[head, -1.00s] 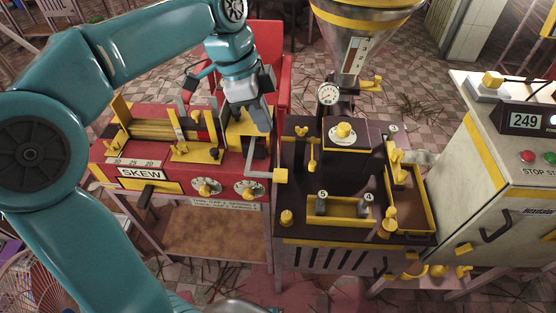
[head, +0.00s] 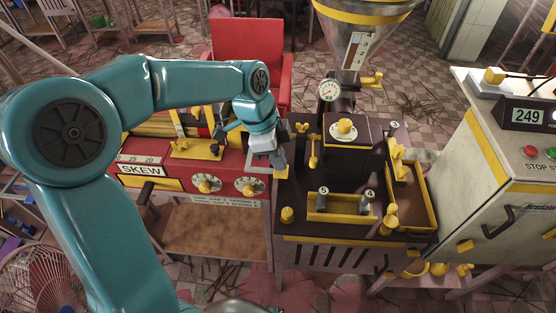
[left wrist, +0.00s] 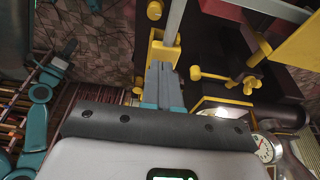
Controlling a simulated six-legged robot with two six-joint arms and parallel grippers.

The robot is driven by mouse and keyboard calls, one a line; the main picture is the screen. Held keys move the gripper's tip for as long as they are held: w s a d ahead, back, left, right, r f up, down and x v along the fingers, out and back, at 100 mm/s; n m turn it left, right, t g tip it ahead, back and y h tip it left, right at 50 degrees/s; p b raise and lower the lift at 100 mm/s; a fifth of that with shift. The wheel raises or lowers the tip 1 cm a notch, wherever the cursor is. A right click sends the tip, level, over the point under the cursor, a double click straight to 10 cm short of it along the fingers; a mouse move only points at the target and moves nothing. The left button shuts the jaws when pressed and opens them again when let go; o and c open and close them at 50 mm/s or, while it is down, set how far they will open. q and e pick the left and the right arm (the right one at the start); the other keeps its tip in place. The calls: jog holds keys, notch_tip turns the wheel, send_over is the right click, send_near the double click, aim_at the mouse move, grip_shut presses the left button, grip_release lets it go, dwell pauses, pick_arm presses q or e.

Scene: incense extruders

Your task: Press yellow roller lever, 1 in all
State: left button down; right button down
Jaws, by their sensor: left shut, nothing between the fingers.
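The yellow roller lever, seen as a yellow end block (head: 282,174) on a grey arm, sits between the red SKEW machine and the dark machine. My left gripper (head: 279,164) is shut and empty, pointing down right over this block and partly hiding it. In the left wrist view the shut fingertips (left wrist: 165,72) are at the yellow block (left wrist: 164,53), with its grey bar (left wrist: 174,22) beyond. I cannot tell whether they touch. My right gripper is not in view.
The red SKEW machine (head: 225,207) is left of the gripper. The dark machine (head: 300,222) with yellow levers and numbered posts stands close on the right, below a metal funnel (head: 352,45). A grey cabinet (head: 500,190) with a 249 display is farther right.

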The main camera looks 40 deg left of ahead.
aim_at(277, 177)
pick_arm(q)
jog(key=shift+f, duration=0.45)
jog(key=f+b, duration=0.1)
jog(key=b, duration=0.2)
jog(key=f+t+y+b, duration=0.1)
jog(key=b, duration=0.2)
jog(key=f+t+b, duration=0.1)
jog(key=f+b, duration=0.1)
jog(key=b, duration=0.1)
jog(key=shift+s+d+f+y, duration=0.1)
jog(key=shift+s+d+y, duration=0.15)
jog(key=shift+s+y, duration=0.15)
jog(key=shift+s+f, duration=0.1)
jog(key=shift+f, duration=0.15)
jog(key=shift+d, duration=0.1)
jog(key=shift+s, duration=0.1)
